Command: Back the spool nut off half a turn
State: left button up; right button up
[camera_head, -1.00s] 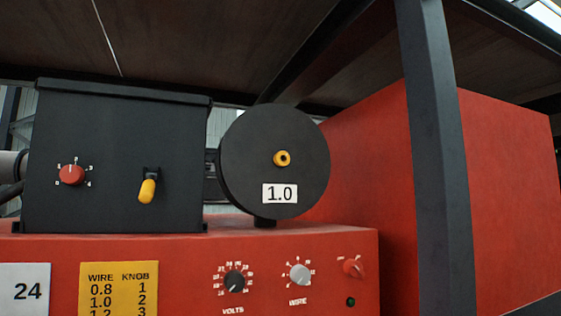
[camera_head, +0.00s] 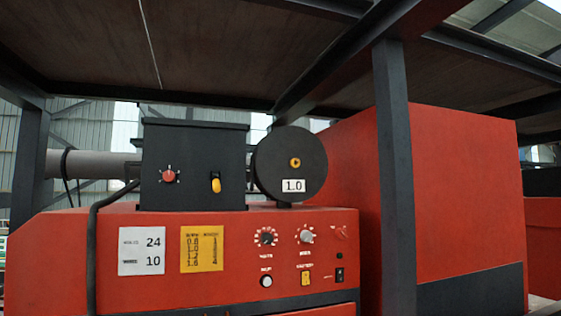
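The spool nut (camera_head: 295,162) is a small yellow ring at the centre of the round black spool (camera_head: 278,180). The spool carries a white label (camera_head: 293,186) reading 1.0 below the nut. It stands on top of the red welding machine (camera_head: 220,292), just right of a black box (camera_head: 195,150). The box's front has a red dial (camera_head: 169,176) and a yellow lever (camera_head: 216,186), which hangs down. Neither of my grippers is in view. The nut's turn angle is too small to make out.
A dark upright post (camera_head: 394,180) stands right of the machine, before a large red block (camera_head: 450,180). Dark beams and a panel (camera_head: 190,50) hang overhead. A black cable (camera_head: 92,240) runs down the left. The machine's front has knobs, a white card and a yellow card (camera_head: 202,248).

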aim_at(297, 160)
jog(key=u, duration=0.5)
jog(key=i, duration=0.55)
jog(key=u, duration=0.4)
